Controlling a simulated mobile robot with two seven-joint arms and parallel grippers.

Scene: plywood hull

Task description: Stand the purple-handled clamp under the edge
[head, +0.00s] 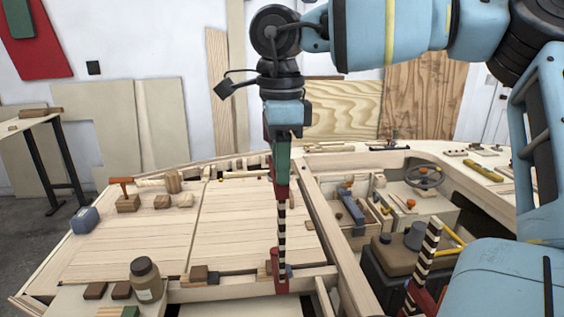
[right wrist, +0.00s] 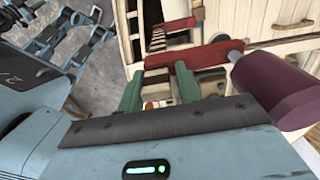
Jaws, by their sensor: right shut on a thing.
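The clamp hangs upright from my right gripper (head: 282,182), with its black-and-white striped bar (head: 282,235) pointing down. Its purple handle (right wrist: 285,92) shows clearly in the right wrist view, beside the red clamp arm (right wrist: 200,56). The green fingers (right wrist: 158,90) are shut on the red arm. In the head view the bar's lower red end (head: 282,286) appears in front of the pale front beam (head: 215,292) of the wooden deck; I cannot tell whether they touch. My left gripper is not in view.
A second striped clamp (head: 428,245) stands at lower right, near a dark box (head: 385,275). A brown jar (head: 146,280) and small blocks (head: 95,290) sit at lower left. The deck planks (head: 140,240) are mostly bare. An open tray (head: 352,232) with tools lies right of the deck.

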